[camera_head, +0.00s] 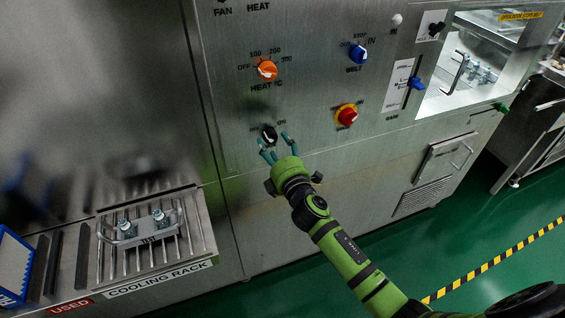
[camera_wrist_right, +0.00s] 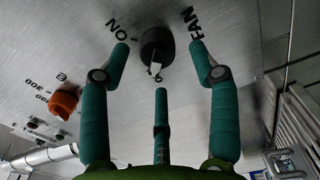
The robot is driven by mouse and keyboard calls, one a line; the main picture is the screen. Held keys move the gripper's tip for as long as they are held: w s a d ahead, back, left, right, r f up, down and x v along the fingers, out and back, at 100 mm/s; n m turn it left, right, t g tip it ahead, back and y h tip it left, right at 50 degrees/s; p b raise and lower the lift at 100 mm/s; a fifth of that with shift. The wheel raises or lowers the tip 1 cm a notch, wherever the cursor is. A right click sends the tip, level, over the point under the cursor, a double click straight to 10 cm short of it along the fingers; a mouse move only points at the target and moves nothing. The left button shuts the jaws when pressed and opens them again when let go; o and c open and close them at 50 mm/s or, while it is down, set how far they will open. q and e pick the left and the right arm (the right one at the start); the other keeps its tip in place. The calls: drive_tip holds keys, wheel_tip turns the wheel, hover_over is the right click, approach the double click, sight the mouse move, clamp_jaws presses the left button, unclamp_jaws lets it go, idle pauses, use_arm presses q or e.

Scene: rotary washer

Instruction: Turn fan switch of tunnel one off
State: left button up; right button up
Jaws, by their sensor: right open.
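The fan switch is a black round knob (camera_head: 269,134) with a white pointer, low on the steel panel. In the right wrist view the black knob (camera_wrist_right: 157,46) has the words FAN and ON printed beside it. Its white pointer faces the lower finger, where another label is partly hidden. My right gripper (camera_head: 277,148) is open just in front of this knob. In the wrist view, two teal fingers of the right gripper (camera_wrist_right: 160,75) stand on either side of the knob and a third is below it, with gaps visible. My left gripper is not in view.
An orange heat knob (camera_head: 267,71) sits above the black knob. A red knob on a yellow ring (camera_head: 346,115) and a blue belt knob (camera_head: 358,54) are to the right. A cooling rack (camera_head: 205,240) holding a metal part (camera_head: 140,230) stands at lower left.

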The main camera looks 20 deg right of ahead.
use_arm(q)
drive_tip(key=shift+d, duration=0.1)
use_arm(e)
drive_tip(key=s, duration=0.9)
drive_tip(key=shift+s, duration=0.4)
drive_tip(key=shift+r, duration=0.1)
